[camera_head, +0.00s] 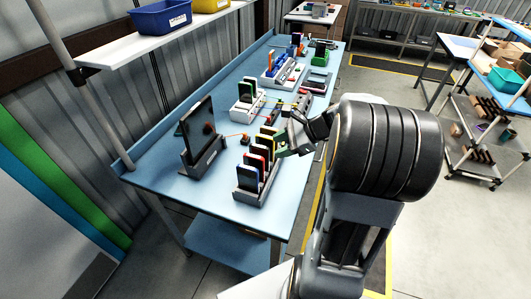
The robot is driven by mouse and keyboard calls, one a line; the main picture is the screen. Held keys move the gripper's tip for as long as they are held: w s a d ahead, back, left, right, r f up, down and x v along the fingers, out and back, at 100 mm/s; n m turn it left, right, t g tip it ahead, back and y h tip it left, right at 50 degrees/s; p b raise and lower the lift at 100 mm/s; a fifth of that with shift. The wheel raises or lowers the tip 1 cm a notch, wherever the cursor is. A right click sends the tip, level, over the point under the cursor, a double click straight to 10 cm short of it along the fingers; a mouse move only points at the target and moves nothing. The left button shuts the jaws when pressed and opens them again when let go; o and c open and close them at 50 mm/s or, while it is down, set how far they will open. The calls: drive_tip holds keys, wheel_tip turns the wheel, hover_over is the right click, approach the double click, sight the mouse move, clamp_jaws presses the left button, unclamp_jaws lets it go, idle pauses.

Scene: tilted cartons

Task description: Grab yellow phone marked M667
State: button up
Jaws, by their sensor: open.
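Several phones stand upright in a grey slotted rack (240,197) near the front of the blue bench, with black, red and yellow among their colours. A yellow phone (261,152) shows as a narrow strip in the row, partly covered by its neighbours. No marking such as M667 can be read at this size. My gripper (284,146) is open, at the right side of the rack's far half, close to the phones. I cannot tell whether it touches any of them. Part of the rack's far end is hidden behind it.
A dark tablet on a stand (199,135) is left of the rack. A white rack (246,112) with more phones stands behind, with other racks farther back. Blue and yellow bins sit on a shelf (150,45) at upper left. The bench's front left is clear.

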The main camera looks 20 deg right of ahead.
sight(269, 137)
drive_tip(key=w+d+f+m+t+y, duration=0.1)
drive_tip(key=w+d+m+t, duration=0.25)
drive_tip(key=d+m, duration=0.35)
drive_tip(key=shift+n+t, duration=0.3)
drive_tip(key=shift+t, duration=0.05)
drive_tip(key=x, duration=0.3)
drive_tip(key=p+x, duration=0.1)
drive_tip(key=x, duration=0.1)
drive_tip(key=shift+w+d+f, duration=0.2)
drive_tip(key=shift+f, duration=0.25)
drive_tip(key=shift+p+x, duration=1)
drive_tip(key=shift+x, duration=2.25)
drive_tip(key=shift+d+f, duration=0.1)
drive_tip(key=shift+f, duration=0.1)
drive_tip(key=shift+c, duration=0.2)
clamp_jaws()
